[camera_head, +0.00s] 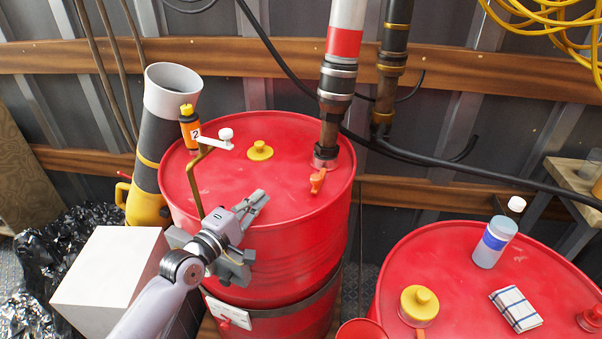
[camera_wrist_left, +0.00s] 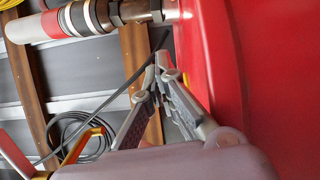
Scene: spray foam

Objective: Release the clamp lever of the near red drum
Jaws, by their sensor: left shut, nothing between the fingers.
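The large red drum (camera_head: 305,240) stands left of centre. An orange clamp lever (camera_head: 318,180) is on its lid at the foot of a hose coupling (camera_head: 325,155). My left gripper (camera_head: 262,197) is over the lid's front part, left of the lever and apart from it. Its fingers are shut with nothing between them. In the left wrist view the shut fingers (camera_wrist_left: 160,68) point toward the coupling (camera_wrist_left: 150,10), beside the red drum surface (camera_wrist_left: 215,60). A small yellow-orange bit shows behind the fingers there, too hidden to identify. My right gripper is not in view.
A yellow cap (camera_head: 260,151) and a bent brass rod (camera_head: 195,185) stand on the lid. A second red drum (camera_head: 455,265) at right carries a bottle (camera_head: 493,243), a cloth (camera_head: 516,309) and a yellow cap (camera_head: 419,304). A white box (camera_head: 110,270) stands at left. Black hoses cross behind.

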